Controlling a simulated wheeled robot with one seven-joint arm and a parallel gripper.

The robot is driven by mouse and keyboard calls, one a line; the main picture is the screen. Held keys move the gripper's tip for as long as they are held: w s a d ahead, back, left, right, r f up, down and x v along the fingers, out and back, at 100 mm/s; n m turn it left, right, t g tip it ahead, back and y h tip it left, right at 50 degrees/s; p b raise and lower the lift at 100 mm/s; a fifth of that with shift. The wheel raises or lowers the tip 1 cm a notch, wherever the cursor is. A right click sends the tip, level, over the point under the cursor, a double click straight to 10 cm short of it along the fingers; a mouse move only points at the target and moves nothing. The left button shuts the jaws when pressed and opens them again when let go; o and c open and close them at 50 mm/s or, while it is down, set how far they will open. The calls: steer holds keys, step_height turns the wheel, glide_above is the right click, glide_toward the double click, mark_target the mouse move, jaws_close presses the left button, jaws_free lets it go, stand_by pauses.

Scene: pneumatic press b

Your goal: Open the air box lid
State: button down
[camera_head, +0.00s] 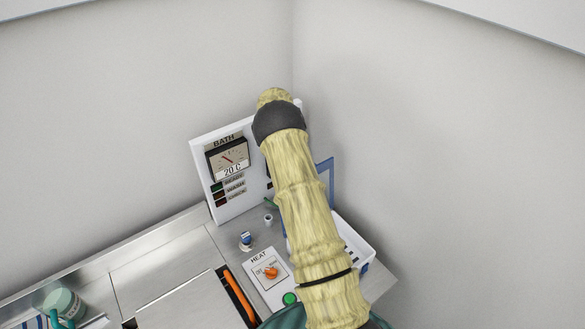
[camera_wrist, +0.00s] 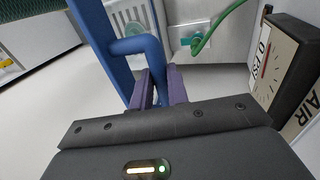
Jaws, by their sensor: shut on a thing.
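The air box lid is a blue panel that shows in the head view (camera_head: 328,178) behind my arm, standing raised above a white box (camera_head: 361,257). In the wrist view the lid (camera_wrist: 101,48) runs along the upper left, with a bent blue handle (camera_wrist: 145,52) on it. My gripper (camera_wrist: 158,86) has its purple fingers shut on this handle. In the head view my arm hides the gripper, the handle and much of the box.
A gauge marked AIR (camera_wrist: 291,62) stands close on the right in the wrist view, near a green hose (camera_wrist: 221,27). The head view shows a BATH panel (camera_head: 228,165), a HEAT knob panel (camera_head: 267,275) and an orange bar (camera_head: 239,296) left of my arm.

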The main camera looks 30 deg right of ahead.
steer(key=shift+w+a+f, duration=0.15)
steer(key=shift+w+f, duration=0.05)
steer(key=shift+f, duration=0.3)
steer(key=c, duration=1.4)
jaws_free()
steer(key=shift+w, duration=0.1)
steer(key=shift+o, duration=0.2)
steer(key=shift+w, duration=0.15)
steer(key=shift+r, duration=0.1)
steer(key=shift+r, duration=0.1)
